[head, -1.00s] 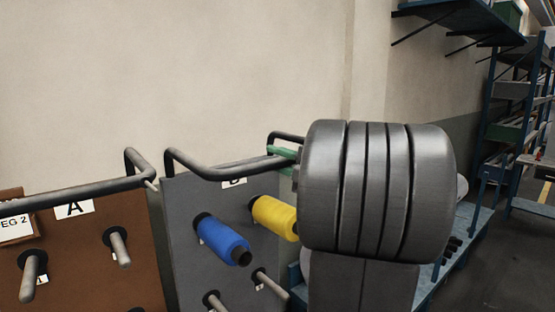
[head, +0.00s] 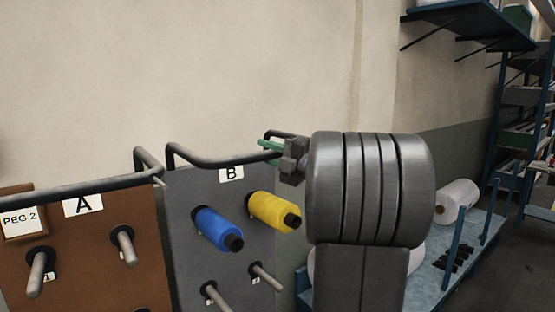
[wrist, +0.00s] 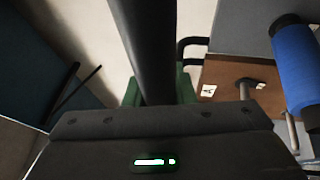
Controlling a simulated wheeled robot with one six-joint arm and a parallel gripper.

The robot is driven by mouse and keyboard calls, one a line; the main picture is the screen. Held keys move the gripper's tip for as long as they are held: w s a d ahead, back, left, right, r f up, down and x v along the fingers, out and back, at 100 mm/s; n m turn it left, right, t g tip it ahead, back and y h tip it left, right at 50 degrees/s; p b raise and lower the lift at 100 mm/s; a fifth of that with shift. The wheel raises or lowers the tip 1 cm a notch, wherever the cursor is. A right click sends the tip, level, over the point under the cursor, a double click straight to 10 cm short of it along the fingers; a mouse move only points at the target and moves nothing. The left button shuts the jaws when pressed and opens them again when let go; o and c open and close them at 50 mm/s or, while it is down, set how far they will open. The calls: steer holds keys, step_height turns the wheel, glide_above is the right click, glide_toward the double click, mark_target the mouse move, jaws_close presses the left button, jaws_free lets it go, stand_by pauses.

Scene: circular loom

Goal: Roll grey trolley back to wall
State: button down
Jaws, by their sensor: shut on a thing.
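The grey trolley (head: 190,265) is the panel marked B, with a black rail handle (head: 215,162) along its top. It carries a blue spool (head: 216,227) and a yellow spool (head: 273,211) on its upper pegs. My gripper (head: 270,149) has green fingers shut on the right part of the handle. In the wrist view the dark handle bar (wrist: 140,45) runs between the green pads of my gripper (wrist: 160,92), and the blue spool (wrist: 297,70) shows at right. The trolley's base and wheels are out of view.
A brown trolley (head: 100,275) marked A stands close on the left, with a PEG 2 card (head: 20,221). The beige wall (head: 200,70) is behind both. At right are a blue bench (head: 435,285) with a white roll (head: 456,202) and blue shelving (head: 525,95).

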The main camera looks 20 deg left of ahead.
steer(key=shift+r, duration=0.1)
steer(key=c, duration=1.5)
jaws_free()
steer(key=o, duration=0.3)
steer(key=shift+w+a, duration=0.15)
steer(key=shift+a, duration=0.05)
steer(key=b+v, duration=0.2)
steer(key=v, duration=1.2)
steer(key=shift+b, duration=0.35)
